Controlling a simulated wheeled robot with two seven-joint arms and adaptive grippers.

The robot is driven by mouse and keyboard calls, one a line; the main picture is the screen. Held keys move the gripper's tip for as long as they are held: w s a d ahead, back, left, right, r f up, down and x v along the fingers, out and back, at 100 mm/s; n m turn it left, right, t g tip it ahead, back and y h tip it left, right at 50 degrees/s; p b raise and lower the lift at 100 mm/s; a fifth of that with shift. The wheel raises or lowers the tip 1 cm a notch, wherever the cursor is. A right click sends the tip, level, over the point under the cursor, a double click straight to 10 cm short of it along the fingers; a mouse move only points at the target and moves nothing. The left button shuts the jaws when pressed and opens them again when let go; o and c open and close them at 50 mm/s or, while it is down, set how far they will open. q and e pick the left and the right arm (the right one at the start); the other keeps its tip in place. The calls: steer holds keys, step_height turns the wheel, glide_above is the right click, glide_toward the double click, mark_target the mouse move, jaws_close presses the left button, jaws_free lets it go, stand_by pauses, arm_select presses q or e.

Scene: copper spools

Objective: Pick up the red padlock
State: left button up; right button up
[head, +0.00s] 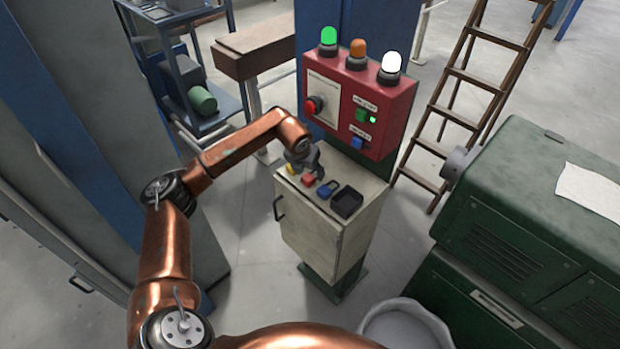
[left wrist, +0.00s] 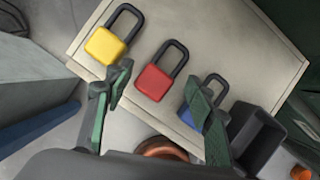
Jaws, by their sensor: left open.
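The red padlock (head: 308,180) lies on the top of the beige cabinet (head: 318,214), between a yellow padlock (head: 292,169) and a blue padlock (head: 326,190). In the left wrist view the red padlock (left wrist: 153,83) lies flat, its dark shackle pointing up and right. My left gripper (head: 303,158) is above the cabinet top, close to the padlocks. Its open fingers (left wrist: 161,84) frame the red padlock in the left wrist view, with nothing held between them. One finger partly hides the blue padlock (left wrist: 186,116). My right gripper is not in view.
A black open box (head: 347,202) sits beside the blue padlock. A red control panel (head: 358,100) with lamps stands behind the cabinet. A wooden ladder (head: 470,80) and a green machine (head: 530,220) are to the right. The yellow padlock (left wrist: 104,46) is close by.

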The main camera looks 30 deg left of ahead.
arm_select(q)
steer(key=x, duration=0.3)
steer(key=shift+d, duration=0.1)
steer(key=shift+r, duration=0.1)
steer(key=c, duration=1.2)
steer(key=shift+c, duration=0.2)
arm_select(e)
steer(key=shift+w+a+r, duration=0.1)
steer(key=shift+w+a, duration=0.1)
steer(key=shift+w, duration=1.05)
arm_select(q)
steer(key=shift+r, duration=0.1)
steer(key=shift+w+r, duration=0.1)
steer(key=shift+r, duration=0.45)
steer(key=s+a+r+b, duration=0.1)
steer(key=s+a+r, duration=0.6)
steer(key=s+r, duration=0.4)
steer(key=shift+s+a+r+b, duration=0.3)
steer(key=shift+s+b, duration=0.05)
steer(key=shift+s, duration=0.1)
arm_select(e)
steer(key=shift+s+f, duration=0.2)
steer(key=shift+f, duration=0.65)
